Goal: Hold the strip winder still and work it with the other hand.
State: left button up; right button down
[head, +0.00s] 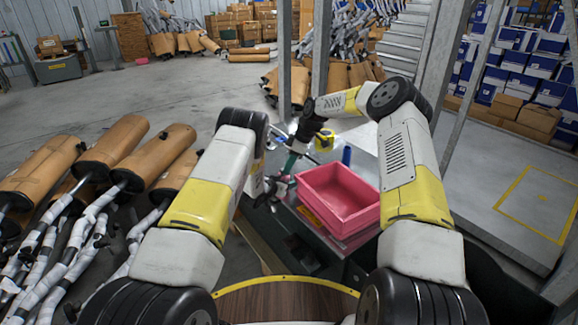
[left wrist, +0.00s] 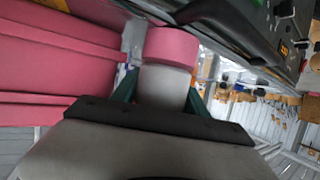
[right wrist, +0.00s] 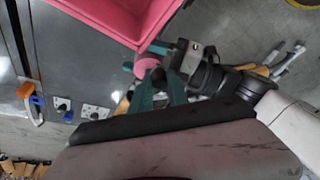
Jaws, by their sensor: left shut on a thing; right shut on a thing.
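The strip winder (left wrist: 172,48) shows in the left wrist view as a pink rounded piece between the green fingers of my left gripper (left wrist: 160,85). In the right wrist view its pink part (right wrist: 148,64) is by the green fingertips of my right gripper (right wrist: 158,82). Both grippers are shut on it, close together. In the head view my right gripper (head: 291,162) reaches down from above, and my left gripper (head: 272,187) is just below it, left of the pink bin. The rest of the winder is hidden by the fingers.
A pink bin (head: 338,190) stands on the grey bench, just right of the grippers. A blue item (head: 347,155) and a small yellow item (head: 324,141) are behind it. Wrapped mufflers (head: 105,145) crowd the left. Open floor (head: 180,85) lies behind them.

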jog(key=m, duration=0.1)
jog(key=a+m+t, duration=0.1)
jog(key=shift+s+m, duration=0.3)
jog(key=shift+m, duration=0.1)
jog(key=shift+s+a+m+t+h, duration=0.1)
jog(key=shift+a+m+t+h, duration=0.15)
jog(key=shift+m, duration=0.5)
jog(key=shift+a+m+t+h, duration=0.1)
jog(key=shift+m+t+h, duration=0.15)
jog(key=shift+m, duration=0.5)
jog(key=shift+a, duration=0.1)
jog(key=c, duration=1.3)
grip_release()
jog(key=shift+o, duration=0.2)
jog(key=shift+s, duration=0.1)
